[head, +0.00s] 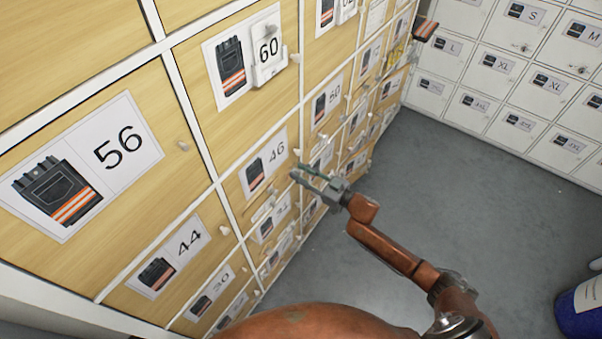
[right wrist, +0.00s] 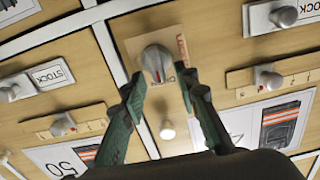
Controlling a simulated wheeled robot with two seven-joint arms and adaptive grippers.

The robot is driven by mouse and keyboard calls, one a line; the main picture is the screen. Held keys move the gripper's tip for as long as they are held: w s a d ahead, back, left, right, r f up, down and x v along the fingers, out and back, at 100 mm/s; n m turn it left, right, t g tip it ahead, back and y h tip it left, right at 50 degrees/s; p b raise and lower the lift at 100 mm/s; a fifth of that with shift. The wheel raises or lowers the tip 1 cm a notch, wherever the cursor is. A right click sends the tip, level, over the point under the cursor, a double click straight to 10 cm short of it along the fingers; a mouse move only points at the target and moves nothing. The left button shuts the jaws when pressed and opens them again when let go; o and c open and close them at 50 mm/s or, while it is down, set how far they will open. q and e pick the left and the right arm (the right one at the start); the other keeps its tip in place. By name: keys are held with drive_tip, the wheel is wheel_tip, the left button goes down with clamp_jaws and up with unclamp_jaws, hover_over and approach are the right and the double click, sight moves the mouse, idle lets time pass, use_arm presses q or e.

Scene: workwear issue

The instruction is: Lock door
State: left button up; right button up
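My right gripper (head: 300,172) is by the light wood locker doors, near the door labelled 46 (head: 265,163). In the right wrist view its two green fingers (right wrist: 161,82) are spread apart. A grey lock knob (right wrist: 157,60) with a red mark sits between and just beyond the fingertips, on a tan plate (right wrist: 176,40) with red lettering that I cannot fully read. I cannot tell whether the fingers touch the knob. A smaller round pull knob (right wrist: 167,130) shows between the fingers. The left gripper is out of view.
White lockers (head: 500,80) stand at the back right. Grey floor (head: 480,190) is open; a blue container (head: 580,308) stands lower right.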

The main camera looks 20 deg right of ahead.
drive_tip(key=shift+c, duration=0.3)
clamp_jaws()
drive_tip(key=shift+n, duration=0.3)
drive_tip(key=n, duration=0.2)
drive_tip(key=shift+s+a+n+p, duration=0.15)
drive_tip(key=shift+a+n+p, duration=0.05)
drive_tip(key=shift+n+p, duration=0.2)
use_arm(q)
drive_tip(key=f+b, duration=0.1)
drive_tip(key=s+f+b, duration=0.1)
drive_tip(key=b, duration=0.1)
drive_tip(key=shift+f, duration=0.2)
use_arm(e)
drive_tip(key=n, duration=0.4)
drive_tip(key=f+n, duration=0.1)
drive_tip(key=n, duration=0.4)
drive_tip(key=a+f+n, duration=0.1)
drive_tip(key=n, duration=0.4)
drive_tip(key=shift+s, duration=0.4)
drive_tip(key=shift+n, duration=0.4)
